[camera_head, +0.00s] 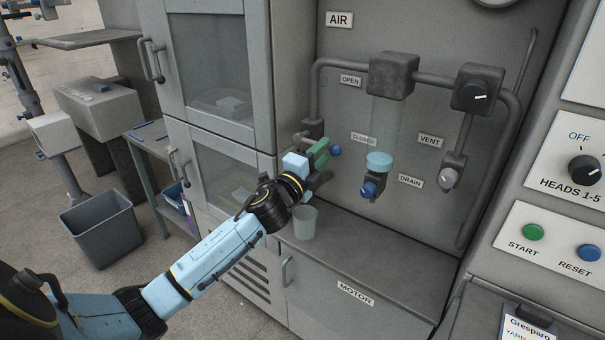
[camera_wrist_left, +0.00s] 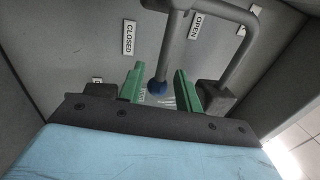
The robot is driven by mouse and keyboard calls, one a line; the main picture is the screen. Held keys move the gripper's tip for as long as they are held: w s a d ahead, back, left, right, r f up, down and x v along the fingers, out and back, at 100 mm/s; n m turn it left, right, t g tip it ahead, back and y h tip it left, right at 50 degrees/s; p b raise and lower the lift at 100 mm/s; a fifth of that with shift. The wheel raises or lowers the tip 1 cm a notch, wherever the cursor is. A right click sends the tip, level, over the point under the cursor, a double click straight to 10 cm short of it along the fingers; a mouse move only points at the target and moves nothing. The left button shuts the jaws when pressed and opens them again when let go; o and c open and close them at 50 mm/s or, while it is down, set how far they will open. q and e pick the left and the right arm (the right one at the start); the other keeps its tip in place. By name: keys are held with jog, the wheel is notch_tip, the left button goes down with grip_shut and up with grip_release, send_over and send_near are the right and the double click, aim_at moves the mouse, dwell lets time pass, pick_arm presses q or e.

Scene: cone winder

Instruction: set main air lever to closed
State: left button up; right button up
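The main air lever's blue knob (camera_head: 336,151) shows just right of my left gripper, left of and slightly below the CLOSED label (camera_head: 362,138). The OPEN label (camera_head: 350,80) is higher on the panel. My gripper hides the lever's arm in the head view. My left gripper (camera_head: 319,152) has green fingers. In the left wrist view its fingers (camera_wrist_left: 159,88) stand apart, with the blue knob (camera_wrist_left: 158,87) appearing between them. I see no clear contact, and the depth is hard to judge. My right gripper is not in view.
A grey cup (camera_head: 305,222) stands on the ledge below my gripper. The cabinet door (camera_head: 215,170) is close on the left. Pipes (camera_head: 316,90) run above.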

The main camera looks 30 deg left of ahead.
pick_arm(q)
jog(key=s+f, duration=0.1)
jog(key=s, duration=0.7)
jog(key=shift+s+a+f+b, duration=0.15)
jog(key=shift+s+f+b, duration=0.2)
jog(key=shift+s, duration=0.05)
